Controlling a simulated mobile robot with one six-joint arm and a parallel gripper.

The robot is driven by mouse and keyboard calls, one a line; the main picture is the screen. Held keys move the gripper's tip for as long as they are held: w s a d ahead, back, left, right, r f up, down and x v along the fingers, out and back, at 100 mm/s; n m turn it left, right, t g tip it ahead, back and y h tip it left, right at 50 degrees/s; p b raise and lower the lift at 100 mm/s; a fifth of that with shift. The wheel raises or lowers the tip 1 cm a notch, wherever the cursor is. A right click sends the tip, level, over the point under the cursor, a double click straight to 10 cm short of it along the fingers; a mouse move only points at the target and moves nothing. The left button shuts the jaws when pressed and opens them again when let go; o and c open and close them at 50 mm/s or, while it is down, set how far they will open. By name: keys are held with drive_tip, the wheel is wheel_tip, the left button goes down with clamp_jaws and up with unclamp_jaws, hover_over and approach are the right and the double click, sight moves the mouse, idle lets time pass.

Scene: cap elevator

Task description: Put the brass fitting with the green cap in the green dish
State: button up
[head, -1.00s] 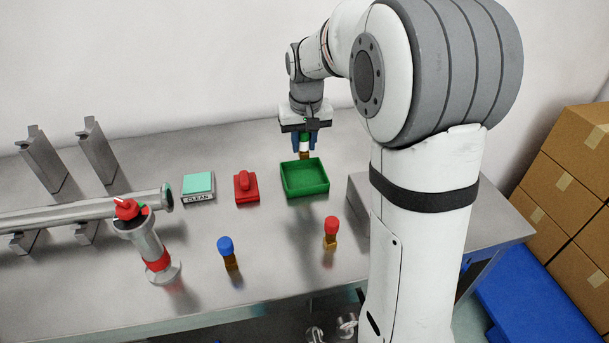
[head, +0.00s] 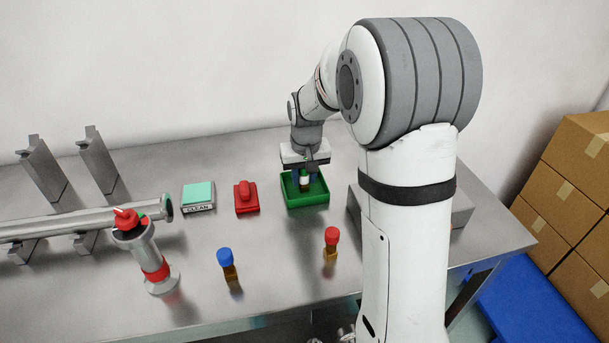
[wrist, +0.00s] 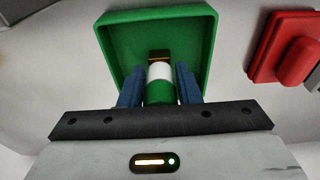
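My gripper (head: 305,179) points down inside the green dish (head: 291,201). Its blue fingers are shut on the fitting with the green cap (head: 305,186), one finger on each side. In the wrist view the green cap (wrist: 160,93) sits between the fingers, with a white band and the brass end (wrist: 159,54) beyond it, over the floor of the dish (wrist: 118,48). The fitting is upright and within the dish walls. I cannot tell whether its brass end touches the dish floor.
A blue-capped fitting (head: 227,264) and a red-capped fitting (head: 331,242) stand on the steel table in front of the dish. A red switch (head: 246,197) and a CLEAN button box (head: 198,196) are to the left. A pipe (head: 80,219) and a red-banded post (head: 153,261) stand farther left.

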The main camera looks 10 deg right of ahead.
drive_tip(key=o, duration=0.4)
drive_tip(key=shift+c, duration=0.2)
wheel_tip(320, 180, up, 12)
drive_tip(key=s, duration=0.2)
drive_tip(key=s+f, duration=0.2)
drive_tip(key=s, duration=1)
drive_tip(key=s+f, duration=0.2)
drive_tip(key=s, duration=0.9)
drive_tip(key=shift+s+f+t, duration=0.35)
drive_tip(key=shift+f+t, duration=0.05)
drive_tip(key=shift+d, duration=0.1)
